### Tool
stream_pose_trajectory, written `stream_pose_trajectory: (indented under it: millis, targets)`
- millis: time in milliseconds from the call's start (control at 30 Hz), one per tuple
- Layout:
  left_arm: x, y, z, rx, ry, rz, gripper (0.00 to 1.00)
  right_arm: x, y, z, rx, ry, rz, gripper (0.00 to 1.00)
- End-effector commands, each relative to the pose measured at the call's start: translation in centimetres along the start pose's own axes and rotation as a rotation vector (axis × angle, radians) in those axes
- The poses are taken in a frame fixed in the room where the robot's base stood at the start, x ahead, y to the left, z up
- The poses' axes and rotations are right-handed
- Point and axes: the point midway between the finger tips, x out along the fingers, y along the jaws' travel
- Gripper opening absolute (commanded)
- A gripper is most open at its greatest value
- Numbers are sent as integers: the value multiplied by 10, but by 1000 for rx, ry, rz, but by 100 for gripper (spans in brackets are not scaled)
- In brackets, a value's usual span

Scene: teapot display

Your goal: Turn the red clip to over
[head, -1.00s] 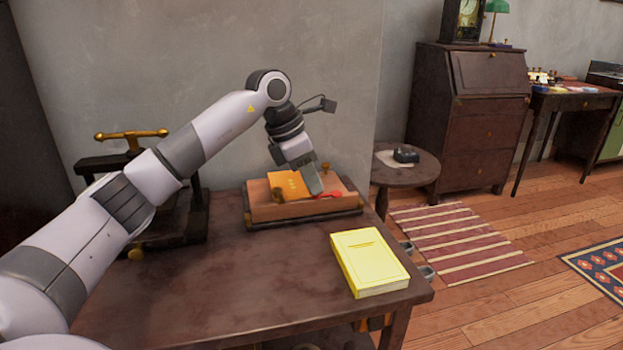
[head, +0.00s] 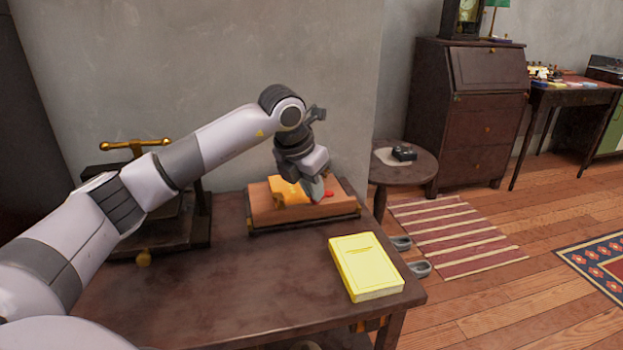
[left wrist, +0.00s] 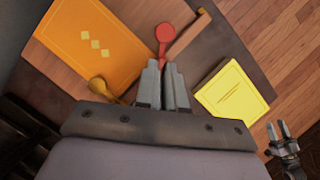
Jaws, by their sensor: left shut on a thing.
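The red clip (left wrist: 164,36) has a round head and a narrow stem; its head also shows in the head view (head: 328,195). My left gripper (left wrist: 164,66) is shut on the stem, with the round head beyond the fingertips. The clip is at the right part of the wooden tray (head: 300,214); whether it touches the tray is hard to tell. An orange book (left wrist: 95,42) lies in the tray beside the gripper. A small gripper at the lower right of the left wrist view, apparently my right one (left wrist: 278,130), has its fingers apart, away from the clip.
A yellow book (head: 365,265) lies on the table (head: 215,285) in front of the tray. A dark press with a brass handle (head: 135,147) stands at the left. The wall is close behind. The table front is mostly clear.

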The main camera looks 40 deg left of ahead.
Motion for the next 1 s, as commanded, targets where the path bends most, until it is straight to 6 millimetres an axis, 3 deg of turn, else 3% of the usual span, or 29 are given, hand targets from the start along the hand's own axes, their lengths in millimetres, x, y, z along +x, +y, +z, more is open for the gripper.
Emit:
stream_pose_trajectory:
  millis: [267, 1000]
  targets:
    - [-2, -4, 3, -242, -5, 100, 0, -7, 4, 7, 13, -30, 10, 50]
    - [-1, -7, 6, -807, -6, 332, 0, -15, 2, -12, 10, -18, 7, 50]
